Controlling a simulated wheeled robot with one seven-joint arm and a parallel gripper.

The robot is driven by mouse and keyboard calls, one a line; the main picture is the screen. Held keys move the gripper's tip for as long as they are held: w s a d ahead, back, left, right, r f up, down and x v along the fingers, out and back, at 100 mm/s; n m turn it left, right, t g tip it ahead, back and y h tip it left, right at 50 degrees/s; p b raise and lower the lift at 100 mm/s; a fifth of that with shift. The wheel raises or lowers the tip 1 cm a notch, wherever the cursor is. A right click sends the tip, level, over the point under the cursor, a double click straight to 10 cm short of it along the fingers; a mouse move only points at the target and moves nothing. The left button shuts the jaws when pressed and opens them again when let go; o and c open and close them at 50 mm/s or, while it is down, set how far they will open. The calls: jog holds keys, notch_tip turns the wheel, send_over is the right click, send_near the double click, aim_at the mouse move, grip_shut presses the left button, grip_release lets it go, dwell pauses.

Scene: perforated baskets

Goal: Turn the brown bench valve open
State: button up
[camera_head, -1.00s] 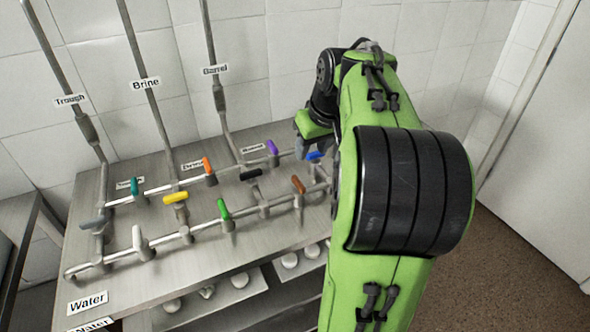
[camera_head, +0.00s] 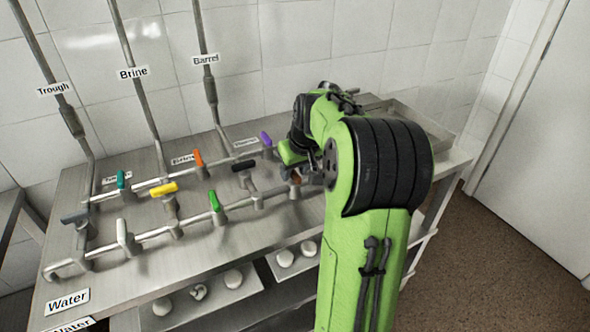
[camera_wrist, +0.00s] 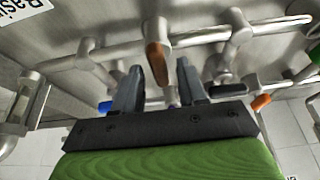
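The brown valve handle (camera_wrist: 157,58) is on a grey pipe in the wrist view, pointing toward my gripper, across the pipe. My gripper (camera_wrist: 161,72) is open, with one dark finger on each side of the handle's free end and a gap visible on both sides. In the head view, the brown handle (camera_head: 296,179) is mostly hidden behind my green arm. My gripper (camera_head: 300,160) is also partly hidden there, low over the right part of the bench pipes.
Near my gripper in the wrist view are a blue handle (camera_wrist: 105,107), a black handle (camera_wrist: 228,90) and an orange handle (camera_wrist: 261,102). The head view shows green (camera_head: 215,201), yellow (camera_head: 164,188) and purple (camera_head: 266,139) handles on the metal bench (camera_head: 215,246).

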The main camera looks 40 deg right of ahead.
grip_shut()
jog(key=n+p, duration=0.1)
jog(key=n, duration=0.1)
jog(key=n+y+p, duration=0.1)
jog(key=n+p, duration=0.1)
jog(key=shift+d+r+y, duration=0.1)
jog(key=shift+r+y, duration=0.05)
jog(key=shift+y, duration=0.15)
jog(key=n+p, duration=0.1)
jog(key=n, duration=0.1)
jog(key=n+y+p, duration=0.1)
jog(key=n+p, duration=0.1)
jog(key=shift+d+n+y+p, duration=0.15)
jog(key=shift+n+y+p, duration=0.15)
jog(key=shift+n, duration=0.1)
jog(key=n+p, duration=0.1)
jog(key=n, duration=0.1)
jog(key=n+g+y+p, duration=0.1)
jog(key=n+p, duration=0.1)
jog(key=shift+w+d+y, duration=0.1)
jog(key=shift+y, duration=0.2)
jog(key=shift+w+n+g+y+p, duration=0.15)
jog(key=shift+n+g+p, duration=0.3)
jog(key=shift+n+p, duration=0.6)
jog(key=shift+s+n+g+y+p, duration=0.1)
jog(key=shift+n+g+y+p, duration=0.3)
jog(key=shift+n, duration=1.05)
jog(key=shift+h+p, duration=0.25)
jog(key=shift+p, duration=0.05)
